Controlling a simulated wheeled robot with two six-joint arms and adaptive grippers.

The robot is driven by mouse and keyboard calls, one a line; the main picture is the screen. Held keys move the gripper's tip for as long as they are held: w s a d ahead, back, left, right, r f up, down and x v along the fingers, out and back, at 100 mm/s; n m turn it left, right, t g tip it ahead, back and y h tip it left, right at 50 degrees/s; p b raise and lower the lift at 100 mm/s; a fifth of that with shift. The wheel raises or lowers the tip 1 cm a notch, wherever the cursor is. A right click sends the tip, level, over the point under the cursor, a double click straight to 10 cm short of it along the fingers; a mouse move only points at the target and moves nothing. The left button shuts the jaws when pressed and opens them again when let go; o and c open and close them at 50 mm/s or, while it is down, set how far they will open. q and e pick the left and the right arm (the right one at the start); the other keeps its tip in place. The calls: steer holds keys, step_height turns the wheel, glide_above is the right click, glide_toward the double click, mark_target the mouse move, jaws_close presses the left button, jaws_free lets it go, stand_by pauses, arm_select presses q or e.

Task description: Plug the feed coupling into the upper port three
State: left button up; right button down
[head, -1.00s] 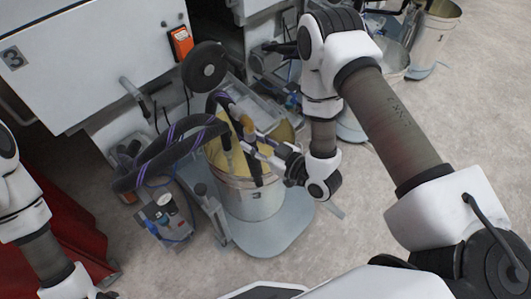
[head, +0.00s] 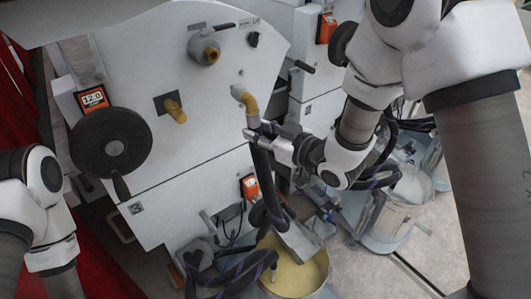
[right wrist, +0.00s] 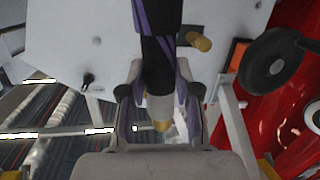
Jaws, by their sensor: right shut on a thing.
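Two other fittings show on the panel: a grey one with a brass opening (head: 207,52) and a yellow stub (head: 174,109). My left gripper is out of view.
A black handwheel (head: 112,145) and an orange display (head: 92,98) are left on the machine. A bucket of yellowish liquid (head: 295,278) stands below, with hose looped beside it. More machines and a second bucket (head: 400,207) are to the right.

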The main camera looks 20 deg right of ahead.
mark_target(259, 113)
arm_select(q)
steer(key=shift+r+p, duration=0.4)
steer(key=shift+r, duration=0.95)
arm_select(e)
steer(key=shift+w+r, duration=0.15)
steer(key=shift+r, duration=2.3)
steer(key=shift+w+a+r, duration=0.15)
steer(key=shift+w, duration=0.25)
steer(key=x, duration=0.4)
steer(key=shift+w+r+p, duration=0.2)
steer(key=shift+w+p, duration=0.2)
steer(key=shift+w, duration=0.05)
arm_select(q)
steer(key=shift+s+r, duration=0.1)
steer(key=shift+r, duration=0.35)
arm_select(e)
steer(key=shift+w, duration=0.2)
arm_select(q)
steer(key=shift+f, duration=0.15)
arm_select(e)
steer(key=shift+w+a, duration=0.2)
steer(key=shift+w, duration=0.4)
steer(key=shift+w+a, duration=0.2)
steer(key=shift+w, duration=0.4)
